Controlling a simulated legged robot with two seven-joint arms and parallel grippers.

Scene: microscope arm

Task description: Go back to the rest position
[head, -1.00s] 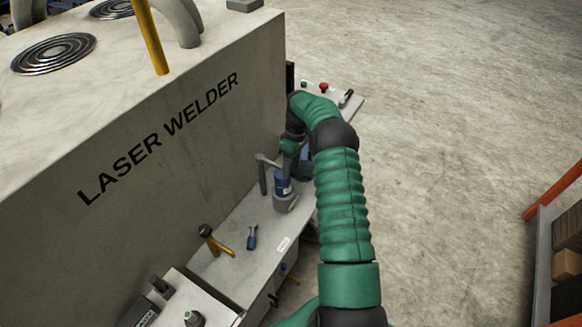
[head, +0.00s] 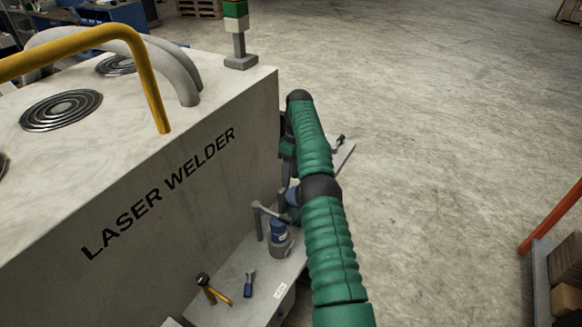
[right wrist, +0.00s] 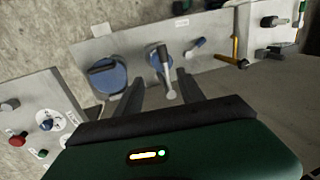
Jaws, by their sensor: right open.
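My right arm (head: 328,235) comes up from the bottom of the head view, beside the laser welder. Its gripper is mostly hidden there behind the arm. In the right wrist view my right gripper (right wrist: 160,74) is open, its two dark fingers apart with nothing clearly held between them. A grey and blue device with a jointed arm (head: 279,238) stands on the welder's side shelf. In the right wrist view a blue round part with a grey lever (right wrist: 164,62) shows beyond the fingers; contact cannot be told. My left gripper is not in view.
The laser welder (head: 160,200) fills the left, with a yellow rail (head: 150,88) above it. A control panel (right wrist: 35,115) shows in the wrist view. Open floor (head: 440,150) lies right.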

